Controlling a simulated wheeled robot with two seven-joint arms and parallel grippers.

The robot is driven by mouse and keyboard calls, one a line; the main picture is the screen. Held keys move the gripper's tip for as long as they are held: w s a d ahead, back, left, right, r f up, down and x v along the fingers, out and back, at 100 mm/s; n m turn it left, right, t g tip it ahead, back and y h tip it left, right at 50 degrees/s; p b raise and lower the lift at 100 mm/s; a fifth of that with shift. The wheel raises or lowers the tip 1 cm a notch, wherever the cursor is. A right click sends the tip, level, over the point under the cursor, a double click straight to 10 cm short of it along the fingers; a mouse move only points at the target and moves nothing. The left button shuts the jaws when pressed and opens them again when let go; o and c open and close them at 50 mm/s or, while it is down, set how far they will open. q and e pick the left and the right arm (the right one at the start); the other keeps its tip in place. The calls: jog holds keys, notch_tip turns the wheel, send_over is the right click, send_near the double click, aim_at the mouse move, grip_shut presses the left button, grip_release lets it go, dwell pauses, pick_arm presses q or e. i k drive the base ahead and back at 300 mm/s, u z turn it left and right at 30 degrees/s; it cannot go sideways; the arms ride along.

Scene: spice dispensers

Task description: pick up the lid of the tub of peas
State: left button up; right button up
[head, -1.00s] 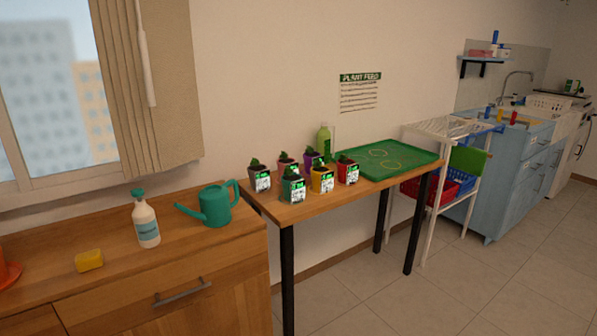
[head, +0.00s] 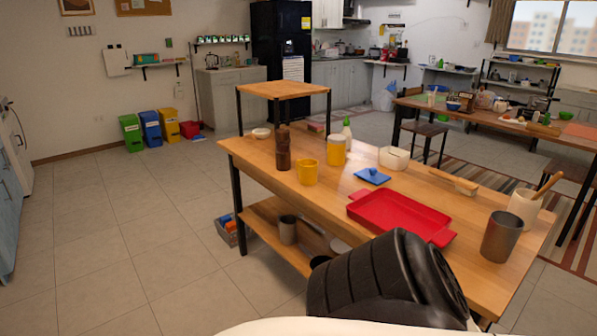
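I cannot identify the tub of peas or its lid for certain in the head view. On the wooden table in front of me stand a yellow canister with a pale band (head: 336,151), a yellow cup (head: 307,173) and a white round dish (head: 394,159). A flat blue piece with a small raised part on top (head: 371,176), perhaps a lid, lies on the table between the white dish and a red tray (head: 398,216). A black part of my own arm covers the bottom of the view. Neither gripper shows.
The wooden table (head: 450,195) also holds a brown pepper mill (head: 283,148), a green-topped bottle (head: 346,133), a brush (head: 455,182), a metal cup (head: 501,237) and a utensil crock (head: 524,206). Colored bins (head: 151,129) stand by the far wall. The floor at left is clear.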

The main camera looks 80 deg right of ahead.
aim_at(371, 174)
jog(key=z, duration=0.55)
jog(key=i, duration=0.4)
jog(key=z, duration=2.05)
